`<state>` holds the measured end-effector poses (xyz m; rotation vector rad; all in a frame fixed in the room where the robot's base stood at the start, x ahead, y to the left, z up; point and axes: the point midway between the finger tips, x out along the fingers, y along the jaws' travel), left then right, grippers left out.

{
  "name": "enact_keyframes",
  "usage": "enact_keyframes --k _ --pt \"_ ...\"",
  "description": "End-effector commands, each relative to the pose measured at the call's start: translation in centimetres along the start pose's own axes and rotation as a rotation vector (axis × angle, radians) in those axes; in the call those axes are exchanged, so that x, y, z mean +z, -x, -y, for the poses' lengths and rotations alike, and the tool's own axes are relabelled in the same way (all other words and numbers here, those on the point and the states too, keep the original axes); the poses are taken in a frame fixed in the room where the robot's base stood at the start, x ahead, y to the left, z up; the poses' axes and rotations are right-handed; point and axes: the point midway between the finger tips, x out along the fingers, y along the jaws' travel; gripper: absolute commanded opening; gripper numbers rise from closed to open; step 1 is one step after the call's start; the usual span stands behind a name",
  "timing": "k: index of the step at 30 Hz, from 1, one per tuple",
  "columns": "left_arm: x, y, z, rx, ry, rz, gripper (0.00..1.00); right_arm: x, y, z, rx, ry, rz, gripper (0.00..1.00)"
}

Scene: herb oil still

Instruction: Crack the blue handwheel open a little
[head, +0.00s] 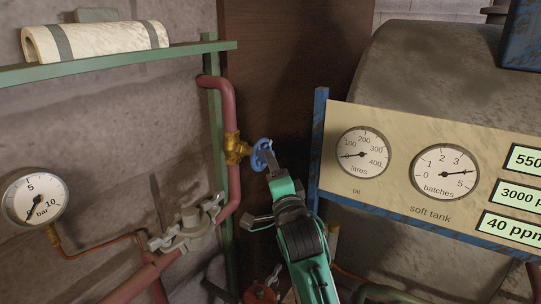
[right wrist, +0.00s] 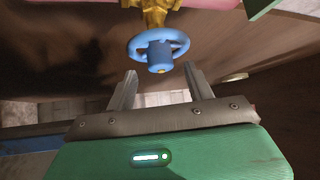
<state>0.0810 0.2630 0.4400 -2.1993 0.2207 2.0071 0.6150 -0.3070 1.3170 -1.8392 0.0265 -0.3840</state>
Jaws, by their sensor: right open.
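The blue handwheel (head: 262,154) sits on a brass valve (head: 237,148) on the red vertical pipe, in the middle of the head view. In the right wrist view the handwheel (right wrist: 158,50) shows its rim and hub just beyond my fingertips, with the brass stem behind it. My right gripper (head: 268,160) reaches up to the wheel from below right. In the right wrist view my right gripper (right wrist: 160,82) is open, with its two fingers apart and nothing between them. Whether a finger touches the wheel cannot be told. My left gripper is not in view.
A panel with dials (head: 418,168) in a blue frame stands close to the right of my arm. A green post (head: 214,110), a clamped pipe fitting (head: 188,232) and a pressure gauge (head: 34,199) are to the left. A green shelf (head: 110,63) holds a rolled wrap (head: 95,41).

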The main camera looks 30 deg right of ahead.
Motion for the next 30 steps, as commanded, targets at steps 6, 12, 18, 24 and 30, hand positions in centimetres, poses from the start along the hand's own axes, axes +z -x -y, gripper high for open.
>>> enact_keyframes --k 6,12,18,24,30 --pt "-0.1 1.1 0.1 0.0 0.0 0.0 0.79 0.0 -2.5 0.1 -0.001 0.0 0.0 0.53" --pt "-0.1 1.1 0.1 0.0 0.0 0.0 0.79 0.0 -2.9 0.0 -0.001 -0.001 0.0 0.53" --pt "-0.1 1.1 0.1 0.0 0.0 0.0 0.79 0.0 -2.9 0.0 -0.001 -0.001 0.0 0.48" --pt "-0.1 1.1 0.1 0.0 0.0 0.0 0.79 0.0 -2.9 0.0 -0.001 -0.001 0.0 0.09" --pt "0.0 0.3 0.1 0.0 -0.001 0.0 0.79 0.1 -2.8 -0.4 -0.021 0.019 0.001 0.09"
